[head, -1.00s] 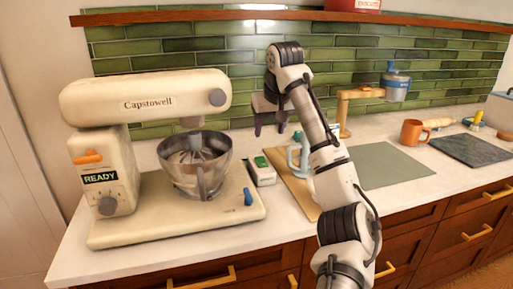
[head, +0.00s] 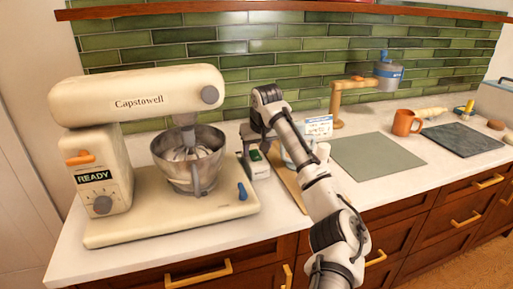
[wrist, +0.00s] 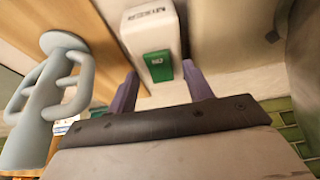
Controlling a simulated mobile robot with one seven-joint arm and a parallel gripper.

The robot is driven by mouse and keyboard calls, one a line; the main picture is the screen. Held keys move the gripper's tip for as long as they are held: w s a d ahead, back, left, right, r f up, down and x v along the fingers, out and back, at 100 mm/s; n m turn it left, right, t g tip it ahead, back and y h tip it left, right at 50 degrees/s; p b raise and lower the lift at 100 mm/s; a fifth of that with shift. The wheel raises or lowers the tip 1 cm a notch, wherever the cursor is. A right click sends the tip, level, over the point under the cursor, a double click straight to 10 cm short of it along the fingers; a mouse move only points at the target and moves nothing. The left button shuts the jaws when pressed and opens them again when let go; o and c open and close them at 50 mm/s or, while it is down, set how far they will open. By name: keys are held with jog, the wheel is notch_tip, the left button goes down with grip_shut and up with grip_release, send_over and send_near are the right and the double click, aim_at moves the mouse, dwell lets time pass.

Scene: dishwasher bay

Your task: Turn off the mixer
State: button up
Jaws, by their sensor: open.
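The mixer (head: 140,95) is a cream stand mixer marked Capstowell at the left of the counter, with a steel bowl (head: 188,165) under its head. Its panel reads READY, above a grey knob (head: 103,205). A small white switch box (head: 262,172) stands right of the mixer base. In the wrist view the box (wrist: 150,30) is marked MIXER and has a green rocker (wrist: 158,66) that seems to read ON. My gripper (head: 254,148) is open and empty over the box. In the wrist view its purple fingers (wrist: 160,72) lie either side of the rocker; contact cannot be told.
A pale blue handled object (wrist: 45,100) stands on a wooden board close by my gripper, partly hidden by my arm in the head view. A green mat (head: 378,153), an orange mug (head: 403,122) and a dark slab (head: 462,139) lie farther right. The tiled wall is behind.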

jog(key=shift+w+f, duration=0.15)
jog(key=shift+f, duration=0.2)
jog(key=shift+c, duration=0.4)
jog(key=c, duration=0.9)
jog(key=r+p, duration=0.1)
jog(key=p, duration=0.3)
jog(key=shift+w+a+g, duration=0.1)
jog(key=shift+w+g, duration=0.05)
jog(key=shift+g, duration=0.25)
jog(key=p, duration=0.1)
jog(key=g+p, duration=0.1)
jog(key=p, duration=0.1)
jog(key=shift+w+r+h+p, duration=0.15)
jog(key=shift+w+h+p, duration=0.1)
jog(key=shift+h+p, duration=0.05)
jog(key=shift+g+p, duration=0.3)
jog(key=shift+p, duration=0.45)
jog(key=shift+f, duration=0.35)
jog(key=o, duration=1)
jog(key=shift+f, duration=0.1)
